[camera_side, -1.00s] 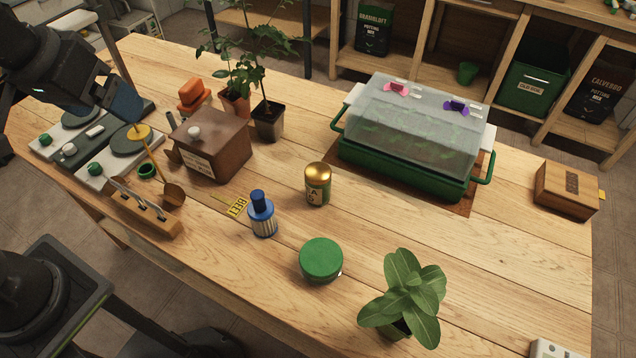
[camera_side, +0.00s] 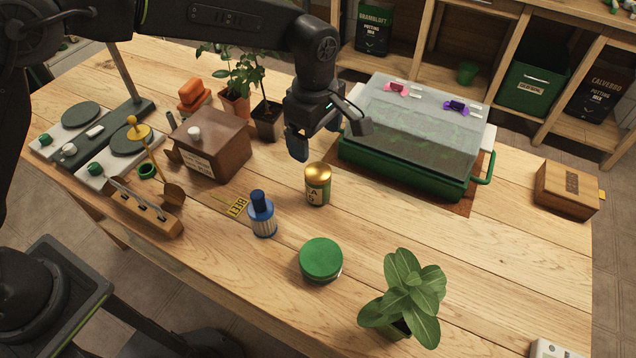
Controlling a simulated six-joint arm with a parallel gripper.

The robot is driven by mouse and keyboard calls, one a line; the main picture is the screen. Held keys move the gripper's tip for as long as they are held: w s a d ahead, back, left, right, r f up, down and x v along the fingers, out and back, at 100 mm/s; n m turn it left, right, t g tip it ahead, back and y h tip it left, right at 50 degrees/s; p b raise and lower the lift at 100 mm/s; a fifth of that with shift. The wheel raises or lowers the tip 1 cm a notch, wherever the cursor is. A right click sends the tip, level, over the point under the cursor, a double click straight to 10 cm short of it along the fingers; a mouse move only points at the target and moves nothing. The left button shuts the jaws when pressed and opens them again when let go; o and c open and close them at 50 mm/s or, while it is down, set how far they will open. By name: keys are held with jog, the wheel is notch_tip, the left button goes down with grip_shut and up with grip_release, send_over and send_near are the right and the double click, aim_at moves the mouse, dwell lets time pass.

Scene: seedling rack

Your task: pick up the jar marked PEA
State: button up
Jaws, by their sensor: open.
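A jar with a gold lid (camera_side: 317,184) stands upright on the table. Its pale label is turned partly away, and I cannot read the whole word. A jar with a green lid (camera_side: 321,259) stands nearer the front, and its label is almost all hidden. I cannot tell for sure which of the two is marked PEA. My gripper (camera_side: 326,145) is open and empty, pointing down above and just behind the gold-lidded jar, apart from it.
A blue bottle (camera_side: 262,216) stands left of the jars, near a yellow BEET tag (camera_side: 237,206). A covered green seedling tray (camera_side: 400,170) is behind on the right. A brown box (camera_side: 212,150) is at left, a leafy plant (camera_side: 405,290) at front right.

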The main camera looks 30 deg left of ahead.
aim_at(317, 174)
notch_tip(317, 174, down, 9)
jog(key=shift+d+r, duration=0.1)
jog(key=shift+r, duration=0.05)
jog(key=shift+w+f, duration=0.25)
jog(key=shift+f, duration=1.1)
jog(key=shift+w+f, duration=0.2)
jog(key=shift+f, duration=1.15)
jog(key=c, duration=1.1)
